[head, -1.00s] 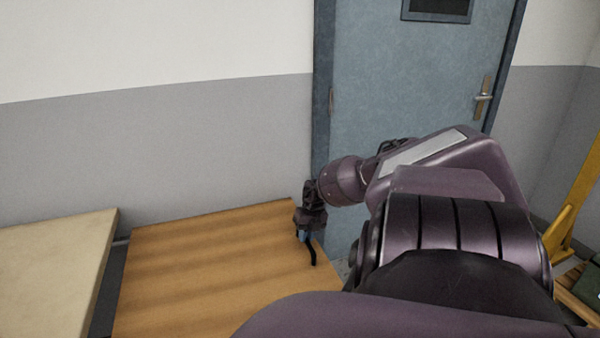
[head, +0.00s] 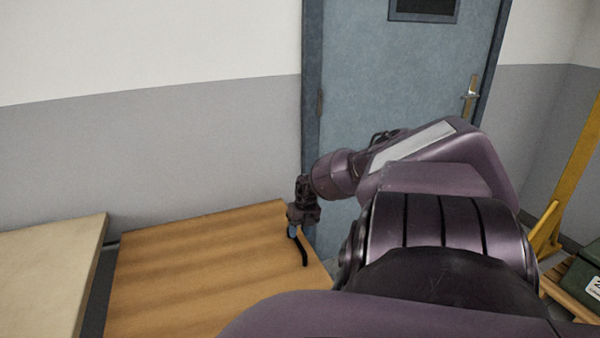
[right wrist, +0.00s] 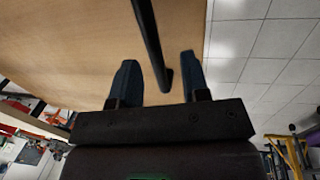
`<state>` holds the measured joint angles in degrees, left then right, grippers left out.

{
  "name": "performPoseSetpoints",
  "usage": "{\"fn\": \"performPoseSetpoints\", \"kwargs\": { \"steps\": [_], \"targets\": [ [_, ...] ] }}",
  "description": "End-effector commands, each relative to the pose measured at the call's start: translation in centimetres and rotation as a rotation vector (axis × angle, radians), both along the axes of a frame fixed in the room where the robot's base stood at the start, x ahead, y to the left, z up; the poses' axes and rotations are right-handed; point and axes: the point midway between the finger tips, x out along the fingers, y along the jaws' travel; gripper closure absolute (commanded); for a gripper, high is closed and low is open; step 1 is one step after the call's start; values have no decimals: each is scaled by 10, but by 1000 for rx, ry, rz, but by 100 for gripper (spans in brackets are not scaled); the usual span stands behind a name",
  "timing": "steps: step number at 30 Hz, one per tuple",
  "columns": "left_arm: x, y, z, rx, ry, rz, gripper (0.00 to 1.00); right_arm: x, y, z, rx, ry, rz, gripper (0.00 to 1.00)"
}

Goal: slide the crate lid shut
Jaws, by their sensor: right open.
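A wide wooden panel with darker bands, apparently the crate lid (head: 190,275), lies flat at the lower left of the head view. It also fills the upper left of the right wrist view (right wrist: 70,50). A black bar, apparently its handle (head: 304,255), is at its right edge. My right gripper (head: 294,229) is at this edge, fingers down. In the right wrist view the gripper (right wrist: 158,78) is open. The end of the black bar (right wrist: 152,45) shows between its two blue fingers, and I cannot tell whether they touch it. My left gripper is out of view.
A pale tabletop (head: 45,270) lies left of the panel across a dark gap. A grey wall (head: 150,160) and a blue door (head: 390,90) stand behind. A yellow frame (head: 575,180) and a dark green box (head: 585,278) are at the right.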

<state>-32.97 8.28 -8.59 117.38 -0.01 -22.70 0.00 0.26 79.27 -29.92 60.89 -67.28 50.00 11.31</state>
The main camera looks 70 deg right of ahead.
Motion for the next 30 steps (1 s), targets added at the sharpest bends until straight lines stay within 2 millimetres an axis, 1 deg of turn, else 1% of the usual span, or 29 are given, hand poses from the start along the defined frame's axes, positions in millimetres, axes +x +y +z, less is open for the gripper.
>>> {"fn": "performPoseSetpoints", "kwargs": {
  "steps": [1, 3, 9, 12, 18, 30],
  "targets": [
    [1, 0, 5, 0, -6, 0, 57, -1, -2, 14, -3, -3, 1, 58],
    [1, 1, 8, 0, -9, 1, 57, -3, -4, 27, -5, -3, 2, 58],
    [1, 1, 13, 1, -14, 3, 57, -9, -9, 61, -4, -1, 1, 58],
    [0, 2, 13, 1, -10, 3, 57, -12, -10, 73, -3, 0, 1, 58],
    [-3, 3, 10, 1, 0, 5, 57, -14, -12, 85, -2, 2, 0, 58],
    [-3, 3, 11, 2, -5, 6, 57, -14, -12, 85, -2, 2, 0, 58]
  ]
}}
